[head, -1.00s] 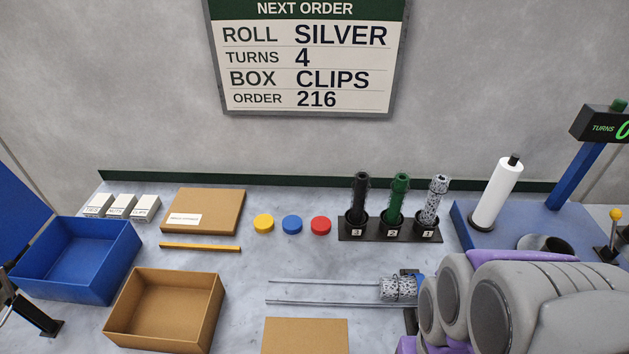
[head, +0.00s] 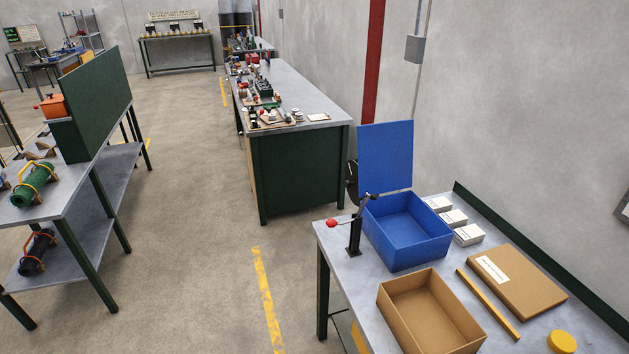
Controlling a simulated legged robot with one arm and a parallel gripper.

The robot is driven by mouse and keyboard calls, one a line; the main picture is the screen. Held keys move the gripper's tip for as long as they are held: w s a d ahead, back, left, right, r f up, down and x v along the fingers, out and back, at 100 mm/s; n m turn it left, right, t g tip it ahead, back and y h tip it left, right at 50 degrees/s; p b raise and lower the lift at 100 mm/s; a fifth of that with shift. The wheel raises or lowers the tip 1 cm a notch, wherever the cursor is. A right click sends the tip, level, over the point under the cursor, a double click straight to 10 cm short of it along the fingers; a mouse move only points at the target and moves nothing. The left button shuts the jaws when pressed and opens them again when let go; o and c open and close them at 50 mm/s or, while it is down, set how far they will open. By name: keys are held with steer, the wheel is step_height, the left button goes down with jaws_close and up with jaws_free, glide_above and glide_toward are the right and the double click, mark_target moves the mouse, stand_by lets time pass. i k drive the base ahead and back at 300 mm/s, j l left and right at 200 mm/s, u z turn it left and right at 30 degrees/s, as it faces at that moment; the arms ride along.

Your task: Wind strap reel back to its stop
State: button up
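No part of my gripper or arm shows in the head view. I cannot single out a strap reel for certain. A dark rounded part (head: 352,178) shows partly behind the left edge of the raised lid of the blue box (head: 405,257); it is too hidden to tell what it is. A black stand (head: 354,236) with a lever ending in a red knob (head: 331,223) stands at the table's left end, beside the blue box. No strap is visible on it.
The grey table (head: 465,285) also bears an open cardboard box (head: 392,310), a closed flat carton (head: 517,281), a yellow bar (head: 487,303) and three small white boxes. A long green bench (head: 300,165) stands behind. A shelf rack is at left. Floor between is clear.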

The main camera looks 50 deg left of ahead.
mark_target(354, 183)
steer(key=u, duration=1.45)
steer(key=i+j, duration=0.25)
steer(key=i, duration=0.2)
steer(key=i+j, duration=0.2)
steer(key=i, duration=0.2)
steer(key=i+j, duration=0.25)
steer(key=i, duration=0.2)
steer(key=i+j, duration=0.2)
steer(key=i, duration=0.2)
steer(key=i+j, duration=0.25)
steer(key=i, duration=0.2)
